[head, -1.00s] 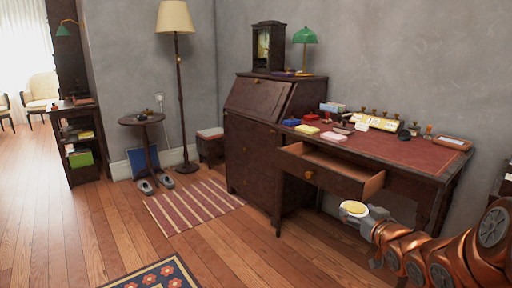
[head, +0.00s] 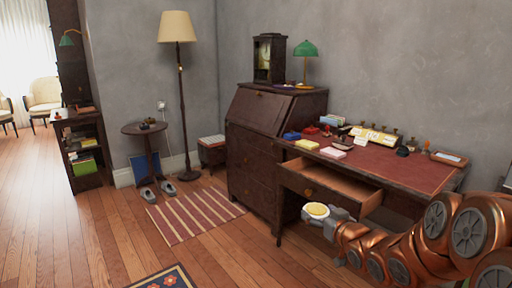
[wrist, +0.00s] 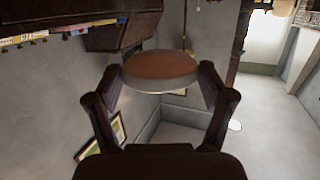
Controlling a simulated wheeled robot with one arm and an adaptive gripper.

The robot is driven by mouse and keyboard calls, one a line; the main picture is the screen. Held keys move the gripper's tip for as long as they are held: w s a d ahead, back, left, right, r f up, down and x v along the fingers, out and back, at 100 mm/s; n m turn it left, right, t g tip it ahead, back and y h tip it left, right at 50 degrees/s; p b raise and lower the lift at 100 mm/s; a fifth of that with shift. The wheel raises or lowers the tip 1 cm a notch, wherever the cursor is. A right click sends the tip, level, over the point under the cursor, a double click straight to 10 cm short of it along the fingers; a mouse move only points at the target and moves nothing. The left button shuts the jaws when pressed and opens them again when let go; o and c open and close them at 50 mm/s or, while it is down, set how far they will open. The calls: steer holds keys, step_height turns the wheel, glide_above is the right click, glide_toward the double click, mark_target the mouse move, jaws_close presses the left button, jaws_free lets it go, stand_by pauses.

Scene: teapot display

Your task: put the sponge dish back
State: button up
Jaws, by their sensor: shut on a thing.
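The sponge dish (head: 316,216) is a small round white dish with a yellow sponge (head: 317,209) in it. My gripper (head: 327,214) is shut on it and holds it roughly level in the air, in front of the open desk drawer (head: 330,190) and lower than the desk top in the picture. In the wrist view the dish (wrist: 160,84) sits between the two fingers of my gripper (wrist: 160,76), its pale rim and a brownish round face showing. The far finger is partly hidden in the head view.
The desk (head: 412,168) has a red top carrying stamps, cards, colored pads and a framed tray (head: 450,158). Its drawer juts out and looks empty. A green lamp (head: 305,50) stands on the bureau (head: 262,140). Open floor and a striped rug (head: 193,210) lie left.

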step_height(320, 180, up, 27)
steer(key=p, duration=2.5)
steer(key=shift+f, duration=0.1)
